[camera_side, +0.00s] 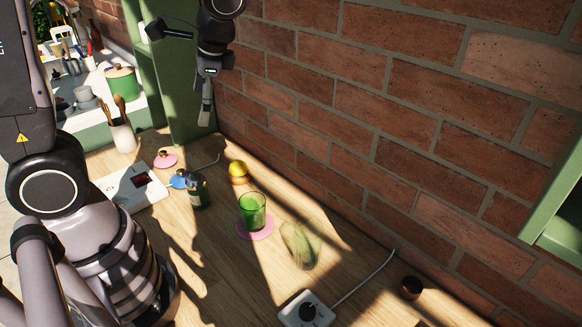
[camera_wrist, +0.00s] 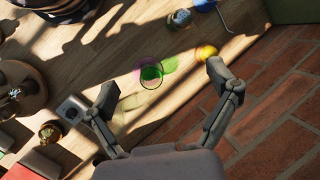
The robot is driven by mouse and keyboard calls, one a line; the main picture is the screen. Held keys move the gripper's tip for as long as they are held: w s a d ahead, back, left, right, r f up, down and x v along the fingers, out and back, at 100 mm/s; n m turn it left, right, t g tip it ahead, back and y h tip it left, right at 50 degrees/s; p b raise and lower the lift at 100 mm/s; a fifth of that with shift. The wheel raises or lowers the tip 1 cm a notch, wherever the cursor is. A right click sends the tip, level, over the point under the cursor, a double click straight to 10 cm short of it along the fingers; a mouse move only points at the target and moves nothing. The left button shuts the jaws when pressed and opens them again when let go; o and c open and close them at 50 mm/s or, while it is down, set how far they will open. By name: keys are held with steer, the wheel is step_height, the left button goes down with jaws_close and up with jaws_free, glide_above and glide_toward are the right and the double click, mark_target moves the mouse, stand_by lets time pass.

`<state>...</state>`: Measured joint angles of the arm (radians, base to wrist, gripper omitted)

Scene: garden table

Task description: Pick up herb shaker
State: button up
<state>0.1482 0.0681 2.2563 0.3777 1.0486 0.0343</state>
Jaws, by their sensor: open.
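The likely herb shaker is a small dark green jar (camera_side: 199,192) standing upright on the wooden table, left of the green glass, in the side view. In the wrist view a small jar with a greyish top (camera_wrist: 180,18) near the top edge appears to be the same one. My gripper (camera_side: 206,115) hangs high above the back of the table, near the brick wall and well apart from the jar. In the wrist view my gripper (camera_wrist: 161,80) has its fingers spread wide, with nothing held between them.
A green glass (camera_side: 253,211) stands on a pink coaster (camera_side: 256,235). A yellow ball (camera_side: 238,169) sits near the wall. A blue item (camera_side: 179,179) is beside the jar. A white device (camera_side: 140,194), utensil crock (camera_side: 122,135) and white socket (camera_side: 298,313) with a cable are also there.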

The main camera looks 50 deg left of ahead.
steer(key=w+f+m+g+y, duration=0.3)
steer(key=w+f+m+y, duration=0.2)
steer(key=f, duration=0.8)
steer(key=m+y, duration=0.4)
glide_toward(203, 183)
steer(key=x, duration=1.2)
steer(key=shift+s+a+f, duration=0.15)
steer(key=shift+a+f, duration=0.1)
steer(key=shift+a, duration=0.05)
steer(key=c, duration=1.3)
steer(key=shift+r, duration=0.15)
